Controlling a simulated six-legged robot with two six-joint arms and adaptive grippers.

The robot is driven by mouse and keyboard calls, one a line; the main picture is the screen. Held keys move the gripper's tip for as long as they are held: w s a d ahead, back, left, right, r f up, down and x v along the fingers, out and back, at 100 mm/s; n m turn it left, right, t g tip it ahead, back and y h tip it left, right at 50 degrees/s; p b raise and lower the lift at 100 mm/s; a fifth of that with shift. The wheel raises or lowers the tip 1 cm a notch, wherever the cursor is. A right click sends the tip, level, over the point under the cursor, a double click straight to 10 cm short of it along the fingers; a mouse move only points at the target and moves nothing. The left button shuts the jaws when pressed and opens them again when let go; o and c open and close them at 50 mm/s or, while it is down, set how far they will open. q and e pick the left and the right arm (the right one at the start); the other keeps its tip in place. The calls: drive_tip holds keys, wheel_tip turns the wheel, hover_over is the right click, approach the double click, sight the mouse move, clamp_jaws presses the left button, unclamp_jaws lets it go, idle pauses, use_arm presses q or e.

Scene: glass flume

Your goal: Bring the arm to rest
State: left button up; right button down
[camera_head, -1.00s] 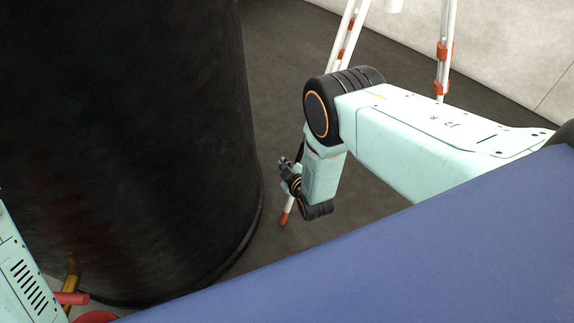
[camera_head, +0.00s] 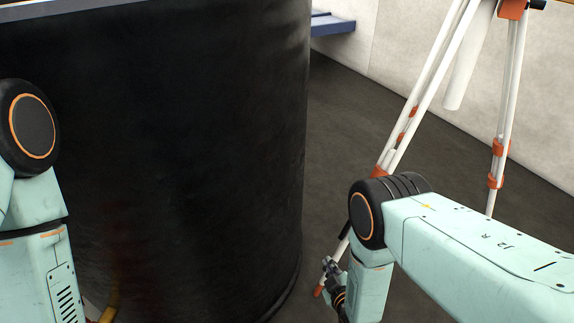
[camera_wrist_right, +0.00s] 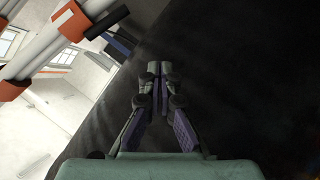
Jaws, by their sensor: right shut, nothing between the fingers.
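My right arm comes in from the right in the head view, bent at a black joint with an orange ring. Its gripper (camera_head: 329,266) is small there, below the joint and beside the big black cylinder. In the right wrist view the right gripper (camera_wrist_right: 159,69) has its fingertips together with nothing between them. The dark wall of the cylinder fills much of that view behind the fingers. My left arm shows at the left edge of the head view; its gripper is out of view.
The big black cylinder (camera_head: 170,150) stands at the left and centre. A white tripod (camera_head: 437,80) with orange clamps stands close behind my right arm. A blue ledge (camera_head: 333,26) is at the back by the pale wall (camera_head: 540,110). Dark floor (camera_head: 345,125) lies clear between cylinder and tripod.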

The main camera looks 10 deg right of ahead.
drive_tip(key=s+d+f+m+g+p, duration=0.1)
drive_tip(key=s+m+g, duration=0.25)
drive_tip(key=s, duration=0.65)
drive_tip(key=s+d+f+m+g+p, duration=0.15)
drive_tip(key=s+g, duration=0.35)
drive_tip(key=s, duration=0.5)
drive_tip(key=s+r+m+g+p, duration=0.25)
drive_tip(key=s+r+g, duration=0.25)
drive_tip(key=s+r, duration=0.55)
wheel_tip(320, 180, up, 8)
drive_tip(key=p, duration=0.1)
drive_tip(key=shift+w+d+f+m, duration=0.2)
drive_tip(key=shift+w+d+m, duration=0.1)
drive_tip(key=shift+w+m, duration=0.15)
drive_tip(key=shift+t, duration=0.25)
